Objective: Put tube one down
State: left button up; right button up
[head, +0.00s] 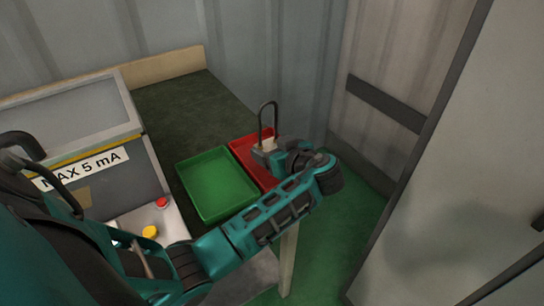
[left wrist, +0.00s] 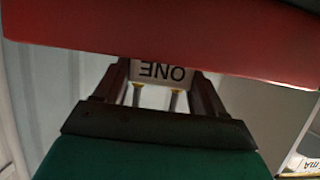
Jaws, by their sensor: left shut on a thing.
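Tube one is a dark, narrow loop (head: 268,115) with a pale block at its base, upright in the head view. In the left wrist view its white label (left wrist: 163,73) reads "ONE" upside down, with two thin metal legs beside it. My left gripper (head: 268,150) is shut on tube one at this block; its two dark fingers (left wrist: 162,78) flank the label. The red tray (head: 243,146) lies under and beside the gripper, partly hidden by it. I cannot tell whether the tube touches the tray. My right gripper is not in view.
An empty green tray (head: 217,187) stands left of the red tray on a dark green surface (head: 190,105). A grey box marked "MAX 5 mA" (head: 95,165) stands at the left, near red and yellow buttons (head: 150,232). Walls close off the back and right.

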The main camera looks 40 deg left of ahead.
pick_arm(q)
jog(key=shift+f, duration=1.05)
jog(key=shift+f, duration=0.15)
jog(key=o, duration=1.2)
jog(key=shift+c, duration=0.2)
jog(key=shift+r, duration=0.2)
